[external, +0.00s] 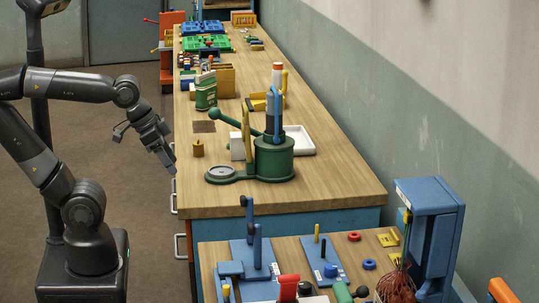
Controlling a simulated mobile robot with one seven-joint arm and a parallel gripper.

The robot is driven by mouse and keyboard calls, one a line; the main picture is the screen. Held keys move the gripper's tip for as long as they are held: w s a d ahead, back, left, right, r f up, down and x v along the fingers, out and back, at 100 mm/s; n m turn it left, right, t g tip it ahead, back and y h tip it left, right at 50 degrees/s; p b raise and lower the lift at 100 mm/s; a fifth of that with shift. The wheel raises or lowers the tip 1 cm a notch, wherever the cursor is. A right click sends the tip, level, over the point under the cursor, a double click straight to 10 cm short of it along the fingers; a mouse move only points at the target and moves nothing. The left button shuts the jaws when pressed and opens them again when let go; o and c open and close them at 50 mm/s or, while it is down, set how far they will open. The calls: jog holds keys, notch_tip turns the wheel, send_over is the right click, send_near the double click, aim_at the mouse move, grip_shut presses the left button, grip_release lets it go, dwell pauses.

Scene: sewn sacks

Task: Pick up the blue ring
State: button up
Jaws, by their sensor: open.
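The blue ring (369,264) lies flat on the near wooden table, right of a blue plate (322,258) with an upright dark post. A similar red ring (353,236) lies just behind it. My gripper (171,166) hangs at the left edge of the long bench, pointing down and to the right. It is open, with nothing seen between its fingers. It is far to the left of the blue ring and not touching it. A second blue item (330,270) sits on the blue plate; its exact shape is too small to tell.
A green press-like device (273,157) stands on the long bench (335,190), near a white tray (300,140). On the near table, a blue stand (433,215) rises at right beside a netted reddish bundle (396,286). Red and green handled tools lie at the front. Floor at left is open.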

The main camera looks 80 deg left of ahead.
jog(key=g, duration=0.1)
send_over(365, 263)
jog(key=s, duration=0.3)
notch_tip(365, 263, down, 13)
jog(key=x, duration=1)
jog(key=shift+s+f, duration=0.3)
jog(key=shift+s, duration=0.05)
jog(key=shift+c, duration=0.5)
jog(key=c, duration=1)
